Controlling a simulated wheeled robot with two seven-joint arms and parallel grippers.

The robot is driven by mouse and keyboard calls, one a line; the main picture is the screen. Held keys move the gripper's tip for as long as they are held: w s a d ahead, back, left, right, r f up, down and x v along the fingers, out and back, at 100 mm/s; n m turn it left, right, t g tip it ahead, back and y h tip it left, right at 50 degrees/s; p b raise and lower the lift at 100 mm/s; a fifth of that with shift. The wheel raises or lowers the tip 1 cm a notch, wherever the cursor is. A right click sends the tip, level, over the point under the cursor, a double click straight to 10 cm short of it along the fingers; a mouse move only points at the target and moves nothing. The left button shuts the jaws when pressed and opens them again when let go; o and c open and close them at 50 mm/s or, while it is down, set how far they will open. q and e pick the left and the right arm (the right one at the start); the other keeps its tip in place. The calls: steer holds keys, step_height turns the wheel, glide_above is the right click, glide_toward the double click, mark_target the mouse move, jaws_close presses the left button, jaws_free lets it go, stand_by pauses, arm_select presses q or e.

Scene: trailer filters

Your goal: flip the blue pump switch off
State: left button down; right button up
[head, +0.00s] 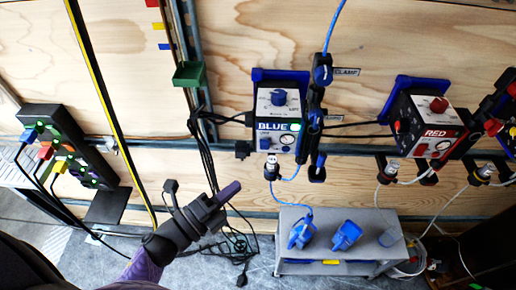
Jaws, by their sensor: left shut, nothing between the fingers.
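The blue pump (262,108) is a white and dark box labelled BLUE, on a blue bracket on the plywood wall in the head view. It has a blue knob on top, a lit green light (294,127), a round gauge and a small blue switch (265,143) below the label. The switch's position is too small to tell. My left gripper (236,187) is shut and empty, below and left of the pump and clear of it, its fingers pointing up and right. My right gripper is not in view.
The red pump (437,118) is on the wall at right. Black cables hang left of the blue pump, near my gripper. A blue hose runs beside the pump. A grey cart (322,217) with blue items stands below. A power strip (66,146) is at left.

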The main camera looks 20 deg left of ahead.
mark_target(268, 143)
arm_select(q)
steer(key=w, duration=0.3)
steer(key=w+d, duration=0.1)
steer(key=w, duration=0.2)
steer(key=w+d+r, duration=0.1)
steer(key=w, duration=0.3)
steer(key=shift+d, duration=0.15)
steer(key=shift+w+r+p, duration=0.25)
steer(key=shift+r+p, duration=0.25)
steer(key=shift+p, duration=0.75)
steer(key=shift+f+n+b, duration=0.3)
steer(key=shift+f+b, duration=0.05)
steer(key=shift+s+g, duration=0.1)
steer(key=shift+g, duration=0.2)
